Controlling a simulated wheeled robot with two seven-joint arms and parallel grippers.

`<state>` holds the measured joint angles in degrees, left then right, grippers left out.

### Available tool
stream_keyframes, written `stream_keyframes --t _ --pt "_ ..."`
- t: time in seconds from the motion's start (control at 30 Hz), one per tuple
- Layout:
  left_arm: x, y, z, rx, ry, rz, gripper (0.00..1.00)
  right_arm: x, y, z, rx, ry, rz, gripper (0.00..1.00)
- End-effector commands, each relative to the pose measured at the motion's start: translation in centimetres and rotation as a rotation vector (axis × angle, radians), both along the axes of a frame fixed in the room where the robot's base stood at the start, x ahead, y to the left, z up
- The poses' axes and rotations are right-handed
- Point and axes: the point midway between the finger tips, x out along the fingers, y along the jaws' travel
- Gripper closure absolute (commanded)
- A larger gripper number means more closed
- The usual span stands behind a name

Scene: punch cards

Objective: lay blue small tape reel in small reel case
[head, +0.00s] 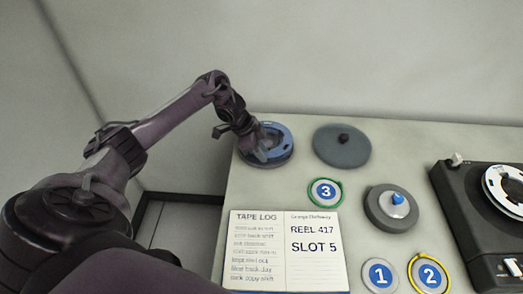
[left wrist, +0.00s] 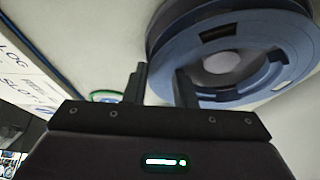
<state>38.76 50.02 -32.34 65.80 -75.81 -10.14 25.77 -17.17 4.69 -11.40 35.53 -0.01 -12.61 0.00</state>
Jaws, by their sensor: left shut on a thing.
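The blue small tape reel (head: 280,131) is at the back left of the table, and it also shows large in the left wrist view (left wrist: 283,62). A round grey-blue dish (head: 266,162), which looks like the small reel case, shows under it. I cannot tell whether the reel rests inside the dish or is just above it. My left gripper (head: 262,151) is at the reel's near left edge, with its fingers (left wrist: 161,88) shut on the reel's rim. The arm hides part of the reel. My right gripper is not in view.
A grey round lid (head: 342,152) with a black knob lies right of the reel. A grey round case (head: 378,215) with a blue knob stands nearer. An open tape log (head: 285,250), numbered discs (head: 325,191) and a black tape machine (head: 465,215) are also on the table.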

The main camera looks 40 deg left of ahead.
Motion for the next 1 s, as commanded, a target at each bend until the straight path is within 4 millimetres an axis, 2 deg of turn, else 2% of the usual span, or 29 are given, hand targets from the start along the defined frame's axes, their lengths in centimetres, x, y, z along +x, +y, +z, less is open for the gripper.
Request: stream_keyframes --t 0.4,1.0 --pt "0.1 0.0 0.0 0.000 -0.002 0.000 1.00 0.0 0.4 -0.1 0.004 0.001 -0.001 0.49" --pt "0.1 0.0 -1.3 0.000 -0.002 0.000 1.00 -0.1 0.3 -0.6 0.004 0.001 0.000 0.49"
